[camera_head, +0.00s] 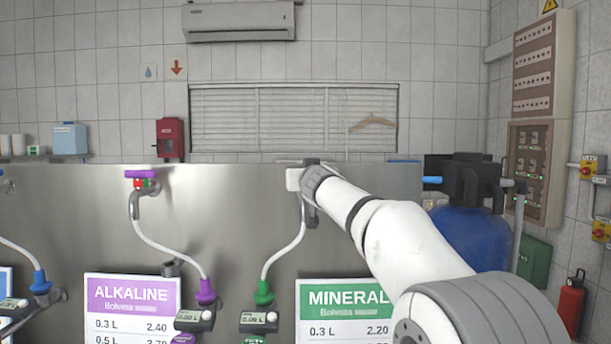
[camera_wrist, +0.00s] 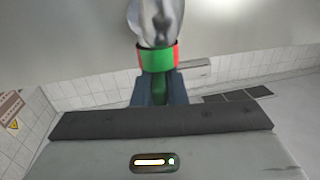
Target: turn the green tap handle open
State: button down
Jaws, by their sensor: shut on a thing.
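In the wrist view, my gripper (camera_wrist: 158,84) has its two dark fingers closed on the green tap handle (camera_wrist: 159,94), which shows as a narrow strip between them. Beyond the fingers is a green and red collar (camera_wrist: 157,59) and the shiny metal tap body (camera_wrist: 158,22). In the head view, my gripper's white body is in front of the steel panel above the MINERAL sign (camera_head: 345,298); it and my wrist hide the handle and fingertips there. A white hose (camera_head: 290,250) runs down from this tap to a green nozzle (camera_head: 263,292).
A purple-handled tap (camera_head: 141,174) is on the same steel panel (camera_head: 235,215) to the left, above the ALKALINE sign (camera_head: 131,296). A blue tank (camera_head: 466,238) stands to the right behind my arm. The panel between the two taps is clear apart from hoses.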

jog(key=shift+f+b, duration=0.15)
jog(key=shift+b, duration=0.45)
jog(key=h+b, duration=0.1)
jog(key=b, duration=0.1)
jog(key=shift+a+f+m+b, duration=0.15)
jog(key=shift+m+b, duration=0.25)
jog(key=shift+h+b, duration=0.5)
jog(key=shift+b, duration=0.05)
jog(key=shift+m+h+b, duration=0.3)
jog(key=shift+m+b, duration=0.1)
jog(key=shift+b, duration=0.1)
jog(key=shift+r+m+h+b, duration=0.3)
jog(key=shift+h+b, duration=0.2)
jog(key=c, duration=1.5)
grip_release()
jog(key=shift+o, duration=0.2)
jog(key=shift+s, duration=0.1)
